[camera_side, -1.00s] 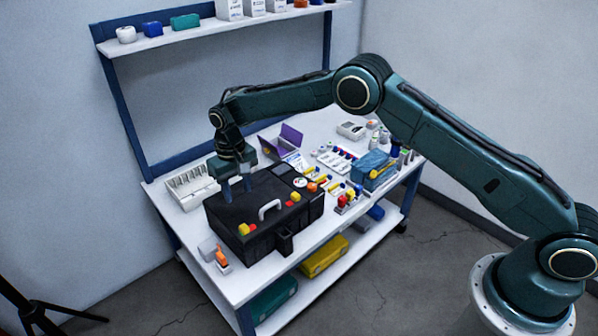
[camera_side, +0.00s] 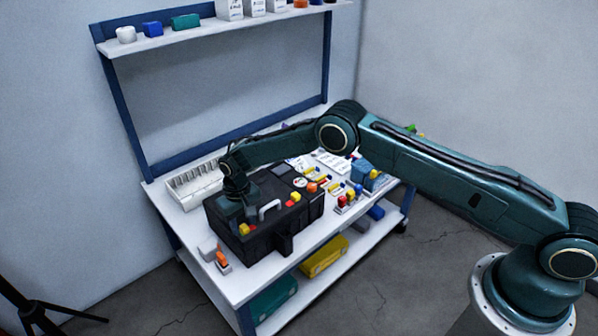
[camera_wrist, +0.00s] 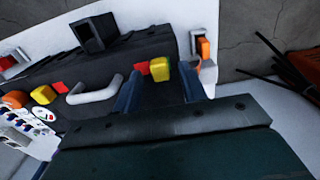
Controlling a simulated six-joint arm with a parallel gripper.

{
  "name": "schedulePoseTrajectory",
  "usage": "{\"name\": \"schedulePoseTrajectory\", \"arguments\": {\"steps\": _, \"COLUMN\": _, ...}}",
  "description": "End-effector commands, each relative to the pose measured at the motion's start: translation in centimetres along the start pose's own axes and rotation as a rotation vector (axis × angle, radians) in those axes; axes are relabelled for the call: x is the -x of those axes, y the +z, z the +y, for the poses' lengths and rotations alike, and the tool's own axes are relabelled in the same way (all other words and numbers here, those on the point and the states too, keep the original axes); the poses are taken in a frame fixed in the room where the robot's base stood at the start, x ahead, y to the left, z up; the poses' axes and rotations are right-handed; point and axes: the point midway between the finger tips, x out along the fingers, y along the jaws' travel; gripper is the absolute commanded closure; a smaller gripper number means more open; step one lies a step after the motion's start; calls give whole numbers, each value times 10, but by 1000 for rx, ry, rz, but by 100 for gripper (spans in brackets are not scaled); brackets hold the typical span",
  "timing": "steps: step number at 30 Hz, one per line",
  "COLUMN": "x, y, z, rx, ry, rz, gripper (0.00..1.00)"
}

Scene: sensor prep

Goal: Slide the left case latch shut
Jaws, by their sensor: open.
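The black case (camera_side: 268,237) lies closed on the bench, with a pale handle (camera_side: 270,209) between two latches. The left case latch (camera_side: 244,230) has a yellow slider with a red patch beside it, on the handle side. In the wrist view this yellow slider (camera_wrist: 160,69) appears between my two blue finger tips, with the red patch (camera_wrist: 142,68) close to the left finger. My gripper (camera_wrist: 161,85) is open and points down over the case. In the side view my gripper (camera_side: 248,212) is just behind the left latch. Whether a finger touches the latch cannot be told.
The right latch (camera_side: 294,197), also yellow and red, is beyond the handle. A white and orange item (camera_side: 222,262) stands on the bench left of the case. A white divided tray (camera_side: 197,185) is behind, and small coloured parts (camera_side: 330,187) lie to the right.

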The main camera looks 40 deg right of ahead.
Motion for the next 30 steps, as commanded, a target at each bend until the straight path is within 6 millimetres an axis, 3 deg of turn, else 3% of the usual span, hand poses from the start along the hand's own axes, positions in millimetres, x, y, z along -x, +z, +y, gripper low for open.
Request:
{"name": "schedulePoseTrajectory", "arguments": {"steps": 13, "x": -9, "y": 0, "z": 0, "rx": 0, "ry": 0, "rz": 1, "gripper": 58}}
{"name": "schedulePoseTrajectory", "arguments": {"steps": 20, "x": -8, "y": 0, "z": 0, "rx": 0, "ry": 0, "rz": 0, "gripper": 100}}
{"name": "schedulePoseTrajectory", "arguments": {"steps": 26, "x": -8, "y": 0, "z": 2, "rx": -1, "ry": 0, "rz": 0, "gripper": 100}}
{"name": "schedulePoseTrajectory", "arguments": {"steps": 30, "x": -8, "y": 0, "z": 18, "rx": -3, "ry": 0, "rz": -1, "gripper": 100}}
